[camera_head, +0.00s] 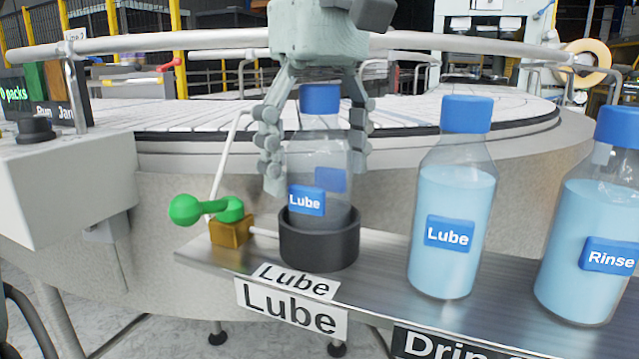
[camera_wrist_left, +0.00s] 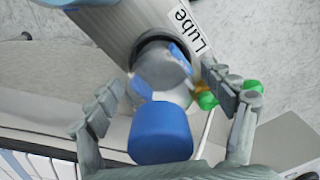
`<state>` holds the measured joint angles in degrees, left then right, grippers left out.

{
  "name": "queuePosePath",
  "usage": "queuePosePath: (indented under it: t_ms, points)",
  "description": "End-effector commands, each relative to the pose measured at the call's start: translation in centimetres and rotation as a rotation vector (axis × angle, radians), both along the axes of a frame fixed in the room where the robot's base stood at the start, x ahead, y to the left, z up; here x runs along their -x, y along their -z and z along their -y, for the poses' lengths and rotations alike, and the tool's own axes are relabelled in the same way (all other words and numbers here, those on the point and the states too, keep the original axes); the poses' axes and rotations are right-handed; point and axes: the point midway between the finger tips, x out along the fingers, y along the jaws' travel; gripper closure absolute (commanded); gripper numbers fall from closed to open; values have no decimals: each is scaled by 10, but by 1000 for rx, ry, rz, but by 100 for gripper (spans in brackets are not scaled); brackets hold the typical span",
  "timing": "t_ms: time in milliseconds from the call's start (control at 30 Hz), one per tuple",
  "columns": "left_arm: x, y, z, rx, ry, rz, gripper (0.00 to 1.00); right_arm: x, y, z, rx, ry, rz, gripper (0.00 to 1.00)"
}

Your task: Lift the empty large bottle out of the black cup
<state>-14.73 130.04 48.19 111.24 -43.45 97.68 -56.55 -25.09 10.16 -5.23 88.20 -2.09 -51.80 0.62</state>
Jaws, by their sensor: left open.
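The empty large bottle (camera_head: 322,160), clear with a blue cap and a blue "Lube" label, stands upright in the black cup (camera_head: 319,243) on the metal shelf. My left gripper (camera_head: 315,155) comes down from above with its fingers open on either side of the bottle. The right finger looks close to the bottle; I cannot tell whether it touches. In the left wrist view the bottle's blue cap (camera_wrist_left: 160,133) lies between the spread fingers (camera_wrist_left: 168,110), with the black cup's rim (camera_wrist_left: 152,42) beyond it. My right gripper is not in view.
A full "Lube" bottle (camera_head: 450,205) and a full "Rinse" bottle (camera_head: 590,225) stand to the right on the shelf (camera_head: 385,290). A green-handled valve (camera_head: 212,210) on a brass block is just left of the cup. A large round table (camera_head: 420,118) lies behind.

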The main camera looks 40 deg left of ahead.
Motion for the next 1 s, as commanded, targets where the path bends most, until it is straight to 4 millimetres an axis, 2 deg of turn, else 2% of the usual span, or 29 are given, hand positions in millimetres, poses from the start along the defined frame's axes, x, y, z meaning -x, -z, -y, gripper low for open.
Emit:
queuePosePath:
  t_ms: [67, 400, 500, 767, 1000]
  points:
    - [0, 0, 0, 0, 0, 0, 19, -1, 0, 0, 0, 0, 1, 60]
    - [0, 0, 0, 0, 0, 0, 62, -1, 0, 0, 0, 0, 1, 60]
    - [0, -1, 0, 0, 0, 1, 71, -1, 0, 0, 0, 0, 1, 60]
    - [0, -2, 0, 0, -1, 1, 71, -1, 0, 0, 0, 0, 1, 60]
    - [-1, -23, 0, -1, -2, 4, 71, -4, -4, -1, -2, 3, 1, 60]
